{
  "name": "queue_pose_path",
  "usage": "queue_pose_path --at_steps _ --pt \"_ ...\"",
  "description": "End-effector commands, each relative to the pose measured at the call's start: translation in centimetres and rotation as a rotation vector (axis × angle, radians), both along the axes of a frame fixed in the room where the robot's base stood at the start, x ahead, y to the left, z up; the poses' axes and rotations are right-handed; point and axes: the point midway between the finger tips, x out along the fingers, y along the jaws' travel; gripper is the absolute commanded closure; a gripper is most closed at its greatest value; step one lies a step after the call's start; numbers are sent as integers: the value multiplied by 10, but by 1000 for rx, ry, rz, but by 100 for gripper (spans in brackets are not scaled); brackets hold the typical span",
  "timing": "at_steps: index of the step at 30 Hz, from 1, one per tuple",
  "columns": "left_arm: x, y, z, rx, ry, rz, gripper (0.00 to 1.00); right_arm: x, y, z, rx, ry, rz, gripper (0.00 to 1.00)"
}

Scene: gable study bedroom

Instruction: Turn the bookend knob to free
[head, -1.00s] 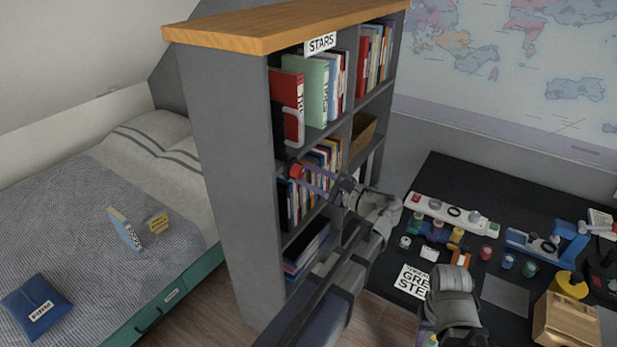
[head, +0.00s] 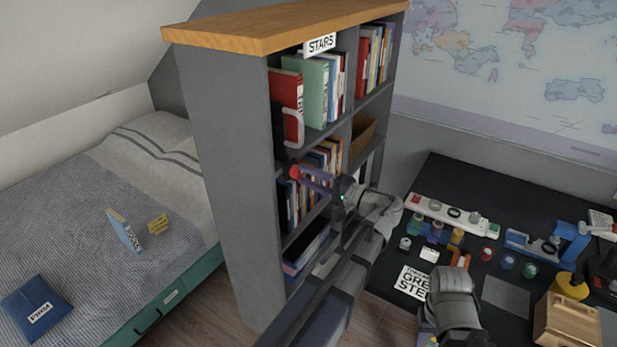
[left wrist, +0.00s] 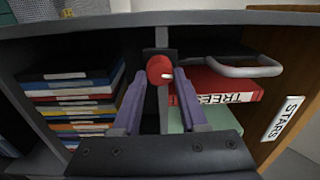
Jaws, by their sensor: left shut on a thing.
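The bookend knob (head: 295,171) is a small red disc on the front of the bookcase's middle level. In the left wrist view the knob (left wrist: 159,70) carries a white pointer mark directed to the right and sits on a dark plate (left wrist: 150,56). My left gripper (head: 305,175) reaches it from the right. Its two purple fingers (left wrist: 151,78) lie on either side of the knob, shut on it. My right arm shows at the lower right of the head view, above the desk; its fingers are hidden.
The grey bookcase (head: 222,150) has a STARS label (head: 320,43). The bed (head: 60,225) is left; the cluttered black desk (head: 450,185) is right.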

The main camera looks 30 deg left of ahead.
Motion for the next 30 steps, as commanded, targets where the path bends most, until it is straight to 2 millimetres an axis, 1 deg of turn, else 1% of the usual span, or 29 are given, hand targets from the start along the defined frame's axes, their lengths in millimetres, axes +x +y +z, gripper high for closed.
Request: queue_pose_path --at_steps 6,12,27,28,30 --pt "0 0 0 -9 -98 1 100 0 0 0 0 0 0 50" --pt "0 0 -1 -13 -144 1 100 0 0 0 0 0 0 50" --pt "0 0 -1 -14 -156 1 100 0 0 0 0 0 0 50" --pt "0 0 -1 -14 -156 1 55 0 0 0 0 0 0 50" --pt "0 0 -1 -14 -156 1 47 0 0 0 0 0 0 50"
